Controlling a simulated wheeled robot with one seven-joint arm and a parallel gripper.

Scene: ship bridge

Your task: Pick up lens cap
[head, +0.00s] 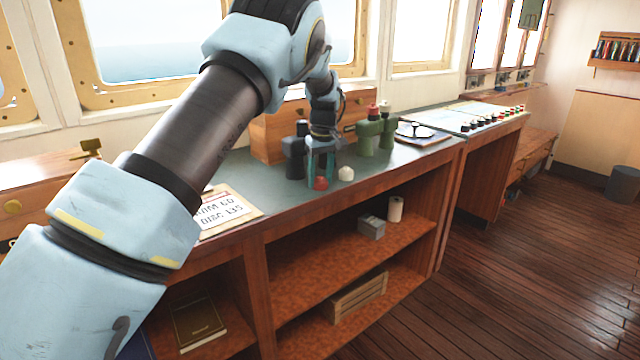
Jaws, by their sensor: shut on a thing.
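A small round red piece, which looks like the lens cap (320,184), is at the tips of my gripper (321,178) in the head view. My gripper points down over the front part of the grey-green counter top (250,180) and is shut on the cap. The fingers partly hide the cap, and I cannot tell whether it still touches the counter.
Dark binoculars (296,158) stand just left of my gripper. A small white rounded object (346,173) sits close on its right. A wooden box (268,138) is behind. A lettered sign (222,211) lies left.

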